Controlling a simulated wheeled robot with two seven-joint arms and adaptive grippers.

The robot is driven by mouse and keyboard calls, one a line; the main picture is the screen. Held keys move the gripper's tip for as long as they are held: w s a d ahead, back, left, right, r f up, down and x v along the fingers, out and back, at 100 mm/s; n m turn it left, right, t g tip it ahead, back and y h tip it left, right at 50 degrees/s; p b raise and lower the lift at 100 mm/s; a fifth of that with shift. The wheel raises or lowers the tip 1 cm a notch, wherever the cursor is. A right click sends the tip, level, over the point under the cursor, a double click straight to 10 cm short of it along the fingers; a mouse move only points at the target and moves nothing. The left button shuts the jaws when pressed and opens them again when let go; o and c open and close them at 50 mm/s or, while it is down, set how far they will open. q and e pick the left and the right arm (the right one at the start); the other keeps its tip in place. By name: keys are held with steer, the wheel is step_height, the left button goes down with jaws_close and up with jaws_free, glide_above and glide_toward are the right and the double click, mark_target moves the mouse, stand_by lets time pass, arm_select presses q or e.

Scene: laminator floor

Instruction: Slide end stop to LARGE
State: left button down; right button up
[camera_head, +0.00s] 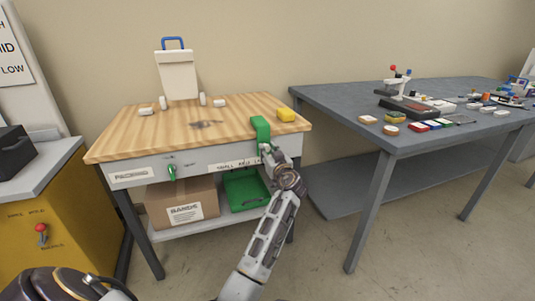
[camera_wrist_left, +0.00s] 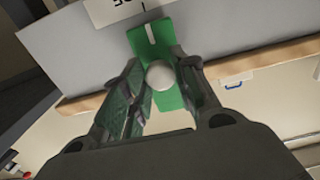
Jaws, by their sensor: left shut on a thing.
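The green end stop (camera_head: 261,130) sits over the front edge of the wooden-topped table, towards its right end. A label strip (camera_head: 231,165) with "SMALL" on it runs along the table front. The right end of its text is hidden behind my gripper. My left gripper (camera_head: 268,152) is at the front face of the end stop. In the left wrist view, its fingers (camera_wrist_left: 161,82) are on either side of a pale round knob (camera_wrist_left: 159,75) on the green end stop (camera_wrist_left: 165,97). The gripper is shut on this knob. My right gripper is in neither view.
A white board with a blue handle (camera_head: 177,75) stands at the table's back. A green bin (camera_head: 245,190) and a cardboard box (camera_head: 182,203) sit on the lower shelf. A grey table (camera_head: 340,103) stands to the right.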

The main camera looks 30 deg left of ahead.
arm_select(q)
steer(key=shift+w+d+r, duration=0.15)
steer(key=shift+d, duration=0.05)
steer(key=c, duration=1.4)
jaws_free()
steer(key=shift+c, duration=0.2)
steer(key=o, duration=0.3)
steer(key=shift+w, duration=0.15)
steer(key=shift+o, duration=0.2)
steer(key=shift+s+a, duration=0.1)
steer(key=shift+s, duration=0.1)
